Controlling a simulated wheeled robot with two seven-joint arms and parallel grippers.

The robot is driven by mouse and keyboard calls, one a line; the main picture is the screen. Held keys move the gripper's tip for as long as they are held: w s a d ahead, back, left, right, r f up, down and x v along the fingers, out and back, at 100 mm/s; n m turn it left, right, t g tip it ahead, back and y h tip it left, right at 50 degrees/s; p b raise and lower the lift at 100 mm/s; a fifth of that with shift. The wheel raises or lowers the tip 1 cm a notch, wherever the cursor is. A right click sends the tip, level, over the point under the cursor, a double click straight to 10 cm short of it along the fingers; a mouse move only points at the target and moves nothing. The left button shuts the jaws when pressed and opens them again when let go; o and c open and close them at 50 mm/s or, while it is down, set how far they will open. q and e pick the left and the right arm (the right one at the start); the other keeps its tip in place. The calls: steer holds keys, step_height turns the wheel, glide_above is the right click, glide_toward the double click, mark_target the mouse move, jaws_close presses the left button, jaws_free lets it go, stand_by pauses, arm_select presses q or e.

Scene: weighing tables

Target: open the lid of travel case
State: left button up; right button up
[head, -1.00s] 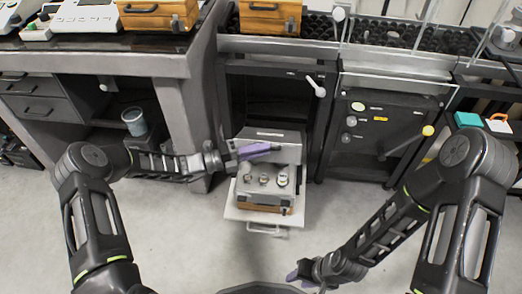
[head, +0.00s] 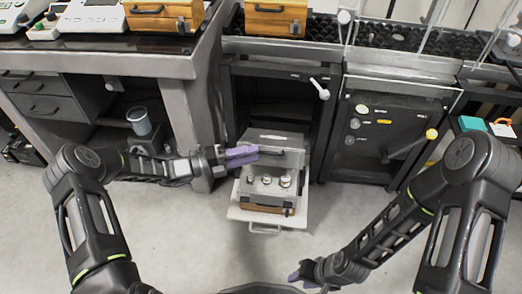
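The travel case (head: 272,209) sits on a pulled-out light shelf below the counter, its wooden front facing me. Its grey lid (head: 268,138) stands raised at the back, and several metal weights (head: 266,180) show in the grey interior. My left gripper (head: 245,156), with purple fingers, is at the left edge of the lid. Whether it touches the lid and how far its fingers are apart cannot be made out. My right gripper (head: 303,280) is low at the bottom centre, well away from the case, with its purple fingers apart and empty.
The shelf (head: 247,214) juts out over clear floor. Wooden boxes (head: 276,17) stand on the counter above. A dark cabinet (head: 390,125) with knobs and a lever is to the right. A desk leg (head: 187,120) and a grey cup (head: 139,122) are to the left.

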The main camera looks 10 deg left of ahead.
arm_select(q)
steer(key=v, duration=0.3)
stand_by(0.5)
